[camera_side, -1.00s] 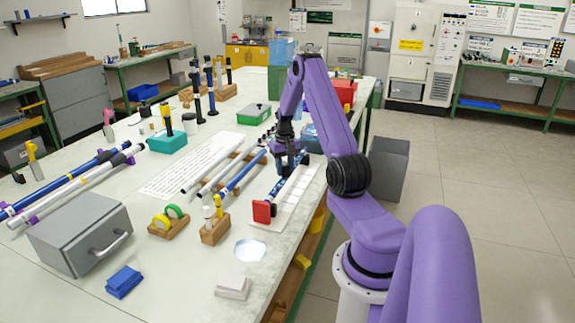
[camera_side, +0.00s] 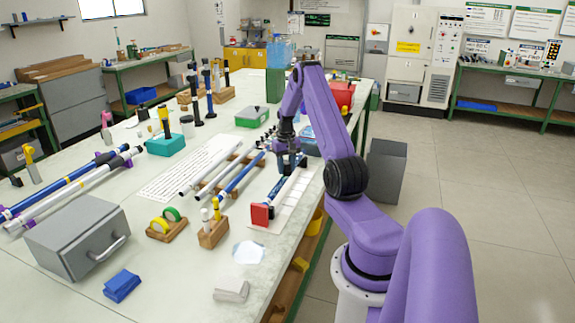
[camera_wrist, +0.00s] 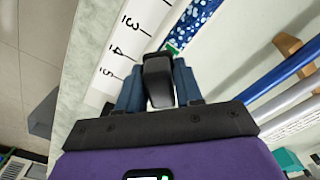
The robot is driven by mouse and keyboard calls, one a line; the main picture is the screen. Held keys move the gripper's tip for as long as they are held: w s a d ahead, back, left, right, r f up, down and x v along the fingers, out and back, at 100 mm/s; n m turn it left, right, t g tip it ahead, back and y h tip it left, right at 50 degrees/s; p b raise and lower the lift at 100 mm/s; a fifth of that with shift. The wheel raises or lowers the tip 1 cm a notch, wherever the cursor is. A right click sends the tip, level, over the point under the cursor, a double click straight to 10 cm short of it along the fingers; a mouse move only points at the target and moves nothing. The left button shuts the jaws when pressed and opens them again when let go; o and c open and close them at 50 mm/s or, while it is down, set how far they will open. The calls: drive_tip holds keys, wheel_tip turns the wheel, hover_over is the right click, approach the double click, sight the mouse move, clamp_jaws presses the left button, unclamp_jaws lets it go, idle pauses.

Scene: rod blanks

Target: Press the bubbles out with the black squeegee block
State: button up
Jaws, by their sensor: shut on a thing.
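My gripper (camera_side: 291,166) is shut on the black squeegee block (camera_wrist: 158,80), which shows between its fingers in the wrist view. The block is right at a blue speckled wrap (camera_wrist: 192,22), with a small green patch beside the block's tip. I cannot tell if it touches the wrap. In the side view the wrapped rod (camera_side: 277,190) lies along the right side of the table, by a red block (camera_side: 260,214). The block is hard to make out there, and the bubbles are too small to see.
A white strip with numbers (camera_wrist: 120,50) runs beside the rod near the table edge. To the left, a blue rod (camera_side: 240,175) and white rods (camera_side: 205,174) rest on wooden supports. A wooden holder (camera_side: 213,232) stands in front.

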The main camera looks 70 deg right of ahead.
sight(283, 179)
drive_tip(key=a, duration=0.3)
drive_tip(key=shift+a, duration=0.2)
wheel_tip(283, 179, up, 8)
idle(0.5)
drive_tip(key=shift+r, duration=0.1)
drive_tip(key=w+a+r+n, duration=0.15)
drive_tip(key=w+a, duration=0.25)
drive_tip(key=a, duration=0.6)
drive_tip(key=w+a+r+n, duration=0.1)
drive_tip(key=w+a+n, duration=0.3)
drive_tip(key=a, duration=0.6)
drive_tip(key=s+a+r+n, duration=0.1)
drive_tip(key=s+a+n, duration=0.1)
drive_tip(key=a, duration=2)
drive_tip(key=shift+a+n, duration=0.35)
drive_tip(key=shift+n, duration=0.4)
drive_tip(key=shift+w, duration=0.1)
